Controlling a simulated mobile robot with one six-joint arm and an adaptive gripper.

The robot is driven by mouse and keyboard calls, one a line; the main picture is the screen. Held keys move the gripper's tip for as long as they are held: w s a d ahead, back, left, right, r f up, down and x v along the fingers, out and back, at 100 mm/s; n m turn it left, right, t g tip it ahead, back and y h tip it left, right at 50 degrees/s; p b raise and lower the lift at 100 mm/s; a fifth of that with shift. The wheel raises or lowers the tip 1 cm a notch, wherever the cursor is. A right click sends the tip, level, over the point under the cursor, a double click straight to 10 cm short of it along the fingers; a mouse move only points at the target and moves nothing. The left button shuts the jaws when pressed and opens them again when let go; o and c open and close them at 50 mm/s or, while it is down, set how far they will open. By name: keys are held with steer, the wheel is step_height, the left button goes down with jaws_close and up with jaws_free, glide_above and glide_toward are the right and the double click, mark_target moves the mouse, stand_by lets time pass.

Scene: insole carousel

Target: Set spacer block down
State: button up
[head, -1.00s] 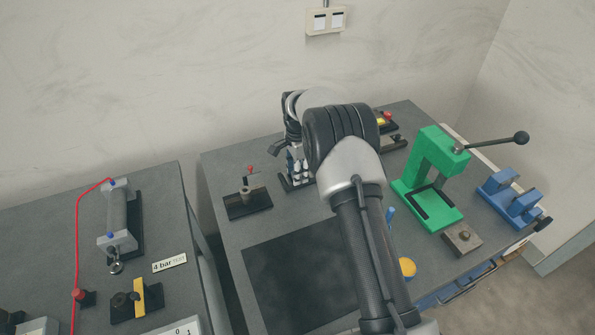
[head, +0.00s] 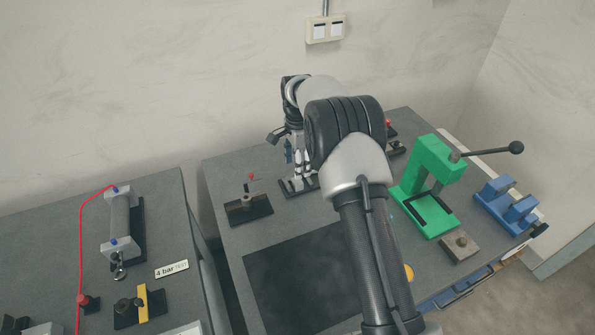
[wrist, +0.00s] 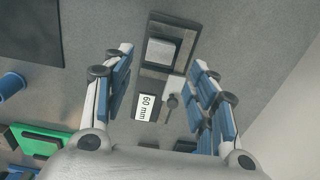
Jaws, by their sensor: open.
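In the wrist view a grey block with a white "60 mm" label (wrist: 147,106), which looks like the spacer block, lies between the fingers of my gripper (wrist: 160,88). The fingers are spread wide, with gaps on both sides of it. Just above it in that view is a dark square-framed fixture (wrist: 185,24) with a grey centre. I cannot tell whether the block touches the fixture. In the head view my gripper (head: 301,163) is partly hidden by my arm, above a black base (head: 297,190) at the back of the table; the block cannot be made out there.
A green press (head: 430,190) with a long lever stands at the right, with a small metal block (head: 460,246) before it and a blue fixture (head: 505,207) beyond. A black fixture with a red-topped pin (head: 248,209) is left of my gripper. The dark mat (head: 295,280) is clear.

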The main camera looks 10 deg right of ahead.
steer(key=s+r+n+t+p, duration=0.1)
steer(key=s+r+n, duration=0.35)
steer(key=r, duration=1.25)
steer(key=s+r+n+t, duration=0.1)
steer(key=s+r+n, duration=0.2)
steer(key=s+r, duration=0.65)
steer(key=s+f+n+t, duration=0.2)
steer(key=s+n, duration=0.6)
steer(key=s, duration=2)
steer(key=shift+f+t, duration=0.3)
steer(key=shift+f, duration=0.2)
